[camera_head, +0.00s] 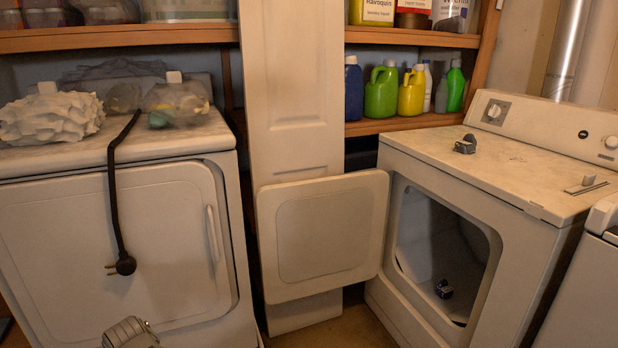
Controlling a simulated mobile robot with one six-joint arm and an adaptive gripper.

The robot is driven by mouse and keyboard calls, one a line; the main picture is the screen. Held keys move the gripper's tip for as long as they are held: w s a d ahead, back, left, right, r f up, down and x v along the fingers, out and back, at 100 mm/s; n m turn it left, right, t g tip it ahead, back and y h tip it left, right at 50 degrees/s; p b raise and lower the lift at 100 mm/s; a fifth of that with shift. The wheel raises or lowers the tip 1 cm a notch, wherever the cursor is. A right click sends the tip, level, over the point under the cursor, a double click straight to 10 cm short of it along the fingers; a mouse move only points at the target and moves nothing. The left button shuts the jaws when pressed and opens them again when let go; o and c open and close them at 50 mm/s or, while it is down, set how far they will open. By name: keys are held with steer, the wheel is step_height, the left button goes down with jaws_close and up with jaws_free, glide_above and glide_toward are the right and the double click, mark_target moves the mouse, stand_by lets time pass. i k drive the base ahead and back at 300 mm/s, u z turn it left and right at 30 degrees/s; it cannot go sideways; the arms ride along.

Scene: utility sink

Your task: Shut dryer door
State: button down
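The dryer (520,192) stands on the right, a white machine with a wide opening in its front. Its door (322,236) is a pale rounded panel, swung wide open to the left on the opening's left side. The dark drum (425,240) shows inside, with a small blue and white object (444,289) lying low in it. A grey ribbed part at the lower left edge seems to be my gripper (130,333), well left of the door and apart from it. It is cut off by the frame, and its fingers cannot be made out.
Another white machine (110,250) stands on the left, its front closed, with a black plug cord (115,200) hanging down. A tall white panel (295,100) stands behind the door. Shelves hold bottles (382,92). A strip of floor (345,330) shows below the door.

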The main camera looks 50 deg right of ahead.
mark_target(315, 236)
steer(key=z, duration=0.1)
steer(key=k, duration=1.3)
steer(key=z, duration=1.45)
steer(key=i, duration=0.85)
steer(key=z, duration=0.05)
